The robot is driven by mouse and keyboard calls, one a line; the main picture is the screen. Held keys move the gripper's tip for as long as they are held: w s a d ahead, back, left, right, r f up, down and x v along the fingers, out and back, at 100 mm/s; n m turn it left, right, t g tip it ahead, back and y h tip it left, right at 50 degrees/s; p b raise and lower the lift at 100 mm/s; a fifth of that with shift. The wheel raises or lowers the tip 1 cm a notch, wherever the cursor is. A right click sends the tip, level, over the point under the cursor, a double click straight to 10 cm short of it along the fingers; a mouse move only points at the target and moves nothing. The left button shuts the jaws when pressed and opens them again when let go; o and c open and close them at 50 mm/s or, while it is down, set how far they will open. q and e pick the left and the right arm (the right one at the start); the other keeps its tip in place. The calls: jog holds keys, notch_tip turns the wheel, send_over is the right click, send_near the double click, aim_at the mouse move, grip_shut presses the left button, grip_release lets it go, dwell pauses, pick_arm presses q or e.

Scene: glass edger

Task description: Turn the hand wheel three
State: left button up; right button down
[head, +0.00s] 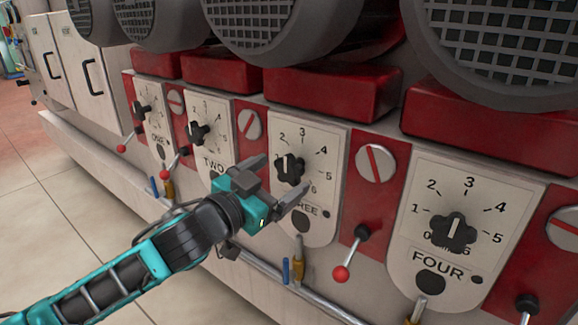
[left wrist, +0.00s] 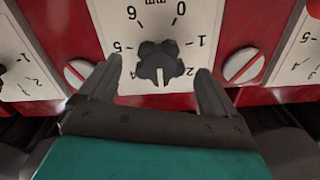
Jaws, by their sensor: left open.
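Hand wheel three is a black lobed knob (head: 290,168) on a cream dial plate marked THREE, with numbers around it. In the left wrist view the knob (left wrist: 158,62) appears upside down, and its white pointer mark is on the side between the 2 and the 4. My left gripper (head: 287,173) is open in front of this plate. Its two fingers (left wrist: 158,72) stand on either side of the knob with gaps, and none seems to touch it. The gripper body hides part of the lower left of the plate. My right gripper is not in view.
Similar dials ONE (head: 142,108), TWO (head: 197,132) and FOUR (head: 454,232) line the panel. A red-ball lever (head: 341,273) is right of plate three. Slotted discs (head: 375,163) sit between plates. A metal rail (head: 330,308) runs below. Tiled floor at left is clear.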

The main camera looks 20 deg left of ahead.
aim_at(286, 172)
pick_arm(q)
jog(key=shift+x, duration=2)
jog(key=shift+s, duration=0.1)
jog(key=c, duration=1)
jog(key=shift+m, duration=0.4)
jog(key=m, duration=0.4)
jog(key=shift+m, duration=0.3)
jog(key=m, duration=0.4)
jog(key=shift+m, duration=0.3)
